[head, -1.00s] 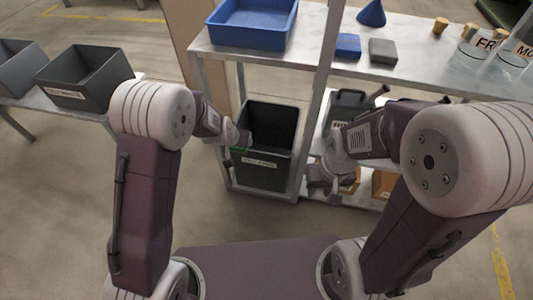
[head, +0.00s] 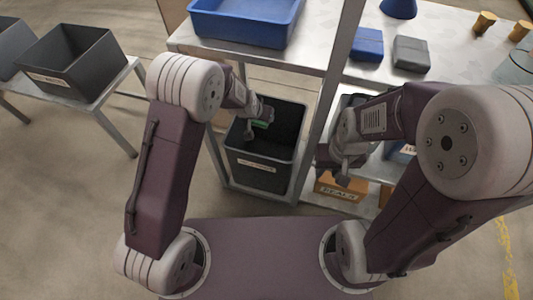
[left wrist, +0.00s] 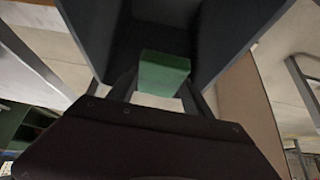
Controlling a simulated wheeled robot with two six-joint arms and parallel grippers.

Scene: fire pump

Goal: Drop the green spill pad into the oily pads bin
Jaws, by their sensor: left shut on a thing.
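The green spill pad (left wrist: 163,72) is between the fingers of my left gripper (left wrist: 160,90), which is shut on it in the left wrist view. In the head view a small green part of the pad (head: 260,123) shows over the opening of a dark bin (head: 265,175) with a pale label, too small to read for certain. My left gripper (head: 257,125) is at the bin's mouth, inside its rim outline. My right gripper (head: 343,172) is in front of the shelf at the right; I cannot tell whether its fingers are open.
A metal shelf unit with a post (head: 327,95) stands right of the bin. On its top are a blue tray (head: 245,28), a blue block (head: 367,45) and a grey block (head: 410,54). An orange box (head: 341,188) sits low. Another dark bin (head: 72,65) stands on the left table.

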